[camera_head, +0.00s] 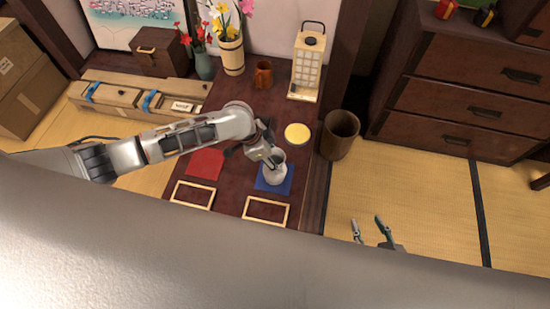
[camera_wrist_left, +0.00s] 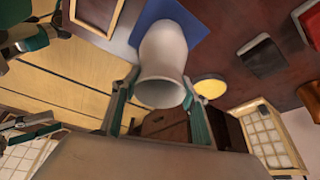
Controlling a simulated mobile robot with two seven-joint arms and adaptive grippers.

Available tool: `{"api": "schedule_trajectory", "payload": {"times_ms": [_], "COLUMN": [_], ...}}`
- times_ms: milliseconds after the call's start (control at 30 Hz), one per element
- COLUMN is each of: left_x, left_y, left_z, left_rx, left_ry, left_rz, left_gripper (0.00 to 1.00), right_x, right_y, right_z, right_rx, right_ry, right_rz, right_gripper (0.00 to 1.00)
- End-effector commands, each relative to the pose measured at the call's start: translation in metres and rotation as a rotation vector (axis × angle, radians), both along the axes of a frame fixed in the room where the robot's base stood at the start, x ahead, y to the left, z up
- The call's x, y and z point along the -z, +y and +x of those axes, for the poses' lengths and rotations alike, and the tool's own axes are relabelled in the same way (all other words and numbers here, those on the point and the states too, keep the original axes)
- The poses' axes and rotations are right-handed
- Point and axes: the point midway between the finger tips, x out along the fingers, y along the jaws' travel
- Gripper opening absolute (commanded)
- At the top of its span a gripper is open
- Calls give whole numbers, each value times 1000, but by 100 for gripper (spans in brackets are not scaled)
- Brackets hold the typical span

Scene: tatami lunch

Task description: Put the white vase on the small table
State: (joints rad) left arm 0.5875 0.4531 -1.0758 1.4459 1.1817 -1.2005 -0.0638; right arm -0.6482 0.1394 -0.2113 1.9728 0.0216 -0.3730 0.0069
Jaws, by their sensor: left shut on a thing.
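The white vase (camera_head: 277,174) is upright over a blue square mat (camera_head: 268,187) on the dark wooden surface (camera_head: 228,206). My left gripper (camera_head: 275,161) is shut on the vase near its mouth. In the left wrist view the vase (camera_wrist_left: 163,50) stands between the two fingers of my left gripper (camera_wrist_left: 160,92), its open mouth towards the camera. The blue mat (camera_wrist_left: 200,22) shows behind its base. I cannot tell whether the base touches the mat. My right gripper (camera_head: 369,224) is open and empty over the tatami. No separate small table can be made out with certainty.
A red mat (camera_head: 205,164), two wooden frames (camera_head: 267,221) and a yellow round item (camera_head: 297,133) lie near the vase. A lantern (camera_head: 307,65), a brown cup (camera_head: 263,75) and flower vases stand behind. A bin (camera_head: 339,135) stands at right. The tatami (camera_head: 425,195) is clear.

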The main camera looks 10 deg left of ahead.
Motion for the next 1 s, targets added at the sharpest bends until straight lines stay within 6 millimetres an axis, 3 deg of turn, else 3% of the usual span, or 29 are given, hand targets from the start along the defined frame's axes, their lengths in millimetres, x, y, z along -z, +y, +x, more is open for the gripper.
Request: {"api": "schedule_trajectory", "payload": {"times_ms": [300,333,400,767,1000], "left_x": [0,1,1,-1,-33], "left_y": [-1,0,0,0,11], "left_z": [2,1,1,1,-2], "left_rx": [0,0,0,0,1], "left_ry": [-4,-2,-2,-3,-8], "left_rz": [-2,0,0,0,1], "left_gripper": [0,47,61,61,61], "right_x": [-2,-2,-2,-3,-15], "right_y": [-1,-1,-1,-1,-1], "right_z": [2,2,3,3,5], "right_rx": [1,1,1,1,4], "right_ry": [-4,-4,-5,-7,-13], "right_rz": [-2,-2,-2,-2,5], "right_gripper": [40,40,40,40,40]}}
